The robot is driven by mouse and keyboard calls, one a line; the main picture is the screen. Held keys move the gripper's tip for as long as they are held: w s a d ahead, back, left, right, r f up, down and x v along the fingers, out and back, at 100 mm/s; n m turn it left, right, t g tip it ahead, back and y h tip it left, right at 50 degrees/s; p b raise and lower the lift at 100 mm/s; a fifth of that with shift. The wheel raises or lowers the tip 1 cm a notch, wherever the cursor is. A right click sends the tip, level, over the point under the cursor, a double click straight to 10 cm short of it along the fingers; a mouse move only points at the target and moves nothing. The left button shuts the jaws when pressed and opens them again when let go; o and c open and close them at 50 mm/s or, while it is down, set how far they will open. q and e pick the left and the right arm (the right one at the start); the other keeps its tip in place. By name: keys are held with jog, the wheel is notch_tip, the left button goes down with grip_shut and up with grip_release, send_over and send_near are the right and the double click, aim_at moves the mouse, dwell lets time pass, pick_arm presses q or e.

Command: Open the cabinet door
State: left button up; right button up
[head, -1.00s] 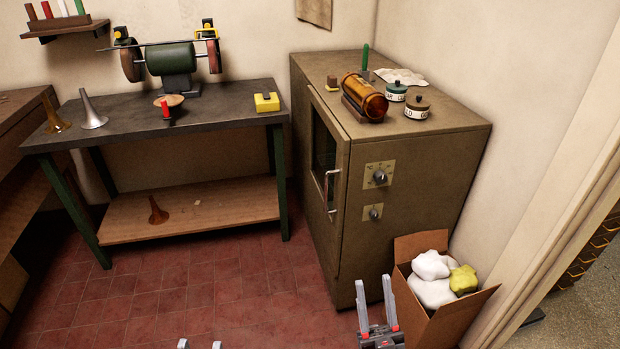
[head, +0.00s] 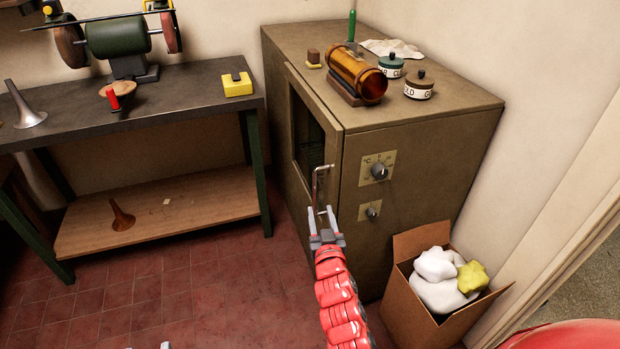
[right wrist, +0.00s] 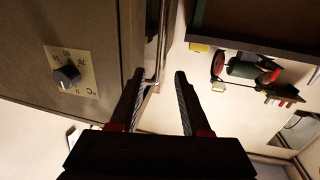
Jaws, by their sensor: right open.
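The brown cabinet (head: 420,150) stands against the wall, its windowed door (head: 301,150) on the left face looking shut. A metal bar handle (head: 318,185) stands out near the door's front edge. My right gripper (head: 323,212) is open, its fingertips at the lower part of the handle; contact cannot be told. In the right wrist view the handle (right wrist: 152,81) shows near the left finger, between the open fingers (right wrist: 160,76). Only the fingertips of my left gripper (head: 149,347) show, apart, at the bottom edge of the head view.
A cardboard box (head: 407,308) with white and yellow rags stands right of the cabinet front. An amber cylinder (head: 357,74) and jars sit on the cabinet top. The workbench (head: 180,112) stands to the left. The red floor (head: 200,290) before the door is clear.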

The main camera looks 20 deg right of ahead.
jog(key=w+d, duration=0.2)
jog(key=w, duration=1.2)
jog(key=shift+d, duration=0.1)
grip_shut()
dwell(0.9)
